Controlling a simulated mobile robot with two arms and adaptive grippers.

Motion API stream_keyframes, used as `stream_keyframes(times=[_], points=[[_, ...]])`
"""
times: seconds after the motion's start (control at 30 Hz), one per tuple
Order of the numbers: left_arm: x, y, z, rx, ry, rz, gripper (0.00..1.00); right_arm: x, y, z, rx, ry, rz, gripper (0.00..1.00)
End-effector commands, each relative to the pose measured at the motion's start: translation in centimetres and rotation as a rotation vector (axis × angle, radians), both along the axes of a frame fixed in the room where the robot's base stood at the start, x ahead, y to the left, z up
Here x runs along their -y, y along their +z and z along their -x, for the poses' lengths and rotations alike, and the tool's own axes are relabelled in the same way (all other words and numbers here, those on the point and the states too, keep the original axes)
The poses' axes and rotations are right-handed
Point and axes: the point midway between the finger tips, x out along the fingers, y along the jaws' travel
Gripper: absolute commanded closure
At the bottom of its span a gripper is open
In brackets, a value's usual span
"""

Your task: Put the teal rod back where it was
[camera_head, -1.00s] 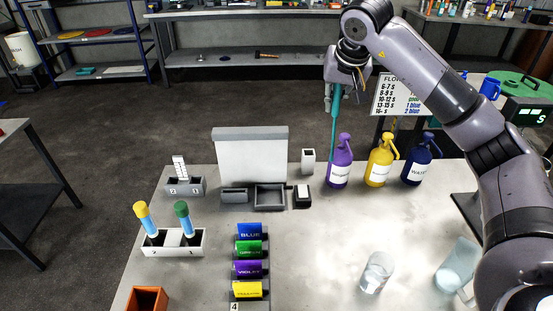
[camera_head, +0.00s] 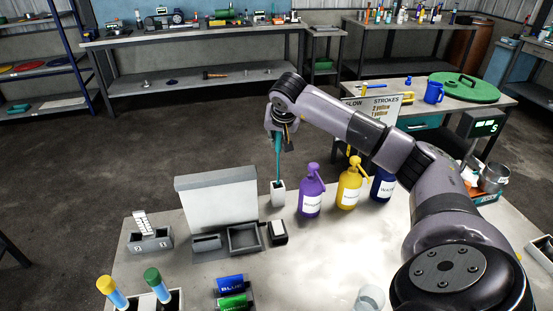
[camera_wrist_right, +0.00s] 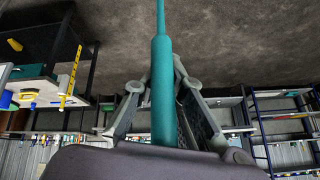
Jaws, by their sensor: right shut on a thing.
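The teal rod (camera_head: 278,160) hangs upright below my right gripper (camera_head: 279,139). The right wrist view shows the same rod (camera_wrist_right: 163,85) between the grey fingers of my right gripper (camera_wrist_right: 163,100), which is shut on it. The rod's thin lower end meets the mouth of a small white square holder (camera_head: 278,198) in the head view. I cannot tell whether the tip is inside the holder or just above it. My left gripper is not in view.
Purple (camera_head: 311,194), yellow (camera_head: 348,186) and blue (camera_head: 382,184) pump bottles stand right of the holder. A white upright panel (camera_head: 217,203) stands left, with a grey tray (camera_head: 244,240) and a small dark box (camera_head: 277,232) in front. The bench middle is clear.

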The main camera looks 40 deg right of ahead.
Motion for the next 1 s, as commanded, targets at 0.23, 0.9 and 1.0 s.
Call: stream_keyframes(times=[0.23,0.9,1.0], points=[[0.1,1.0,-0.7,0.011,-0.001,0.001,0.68,0.0,-3.8,0.0,0.0,0.0,-0.002,1.0],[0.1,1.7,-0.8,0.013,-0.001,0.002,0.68,0.0,-8.1,-0.1,0.002,0.001,0.0,1.0],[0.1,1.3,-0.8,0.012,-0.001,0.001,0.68,0.0,-8.5,-0.1,0.001,0.0,0.0,1.0]])
